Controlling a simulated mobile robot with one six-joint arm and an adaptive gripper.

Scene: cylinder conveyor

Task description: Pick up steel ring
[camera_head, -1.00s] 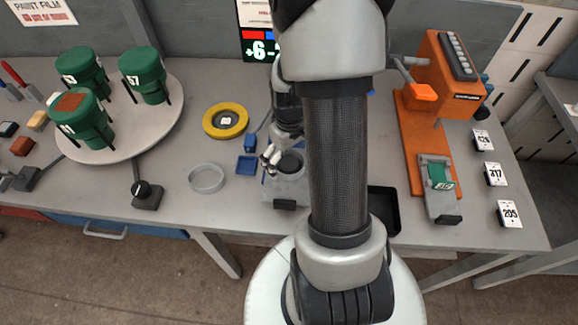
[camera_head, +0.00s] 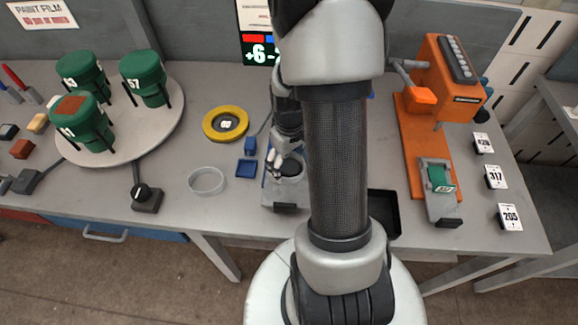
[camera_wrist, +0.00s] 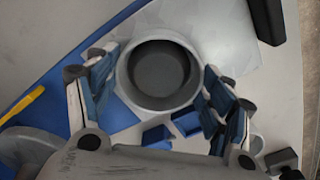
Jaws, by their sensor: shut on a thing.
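In the wrist view a grey steel ring (camera_wrist: 150,102) with a dark grey inside sits between the two fingers of my gripper (camera_wrist: 162,64). The blue-padded fingers are shut on its outer wall, one on each side. In the head view my gripper (camera_head: 276,158) is low over a grey stand (camera_head: 272,195) with a dark round top, at the middle of the bench. My arm hides part of this area, and whether the ring rests on the stand or is clear of it cannot be told.
A pale, thin-walled ring (camera_head: 207,181) and a small blue tray (camera_head: 246,169) lie left of the stand. A yellow ring (camera_head: 209,123) lies behind them. A turntable (camera_head: 170,124) bears green canisters. An orange press (camera_head: 415,150) stands right, near a black tray (camera_head: 394,228).

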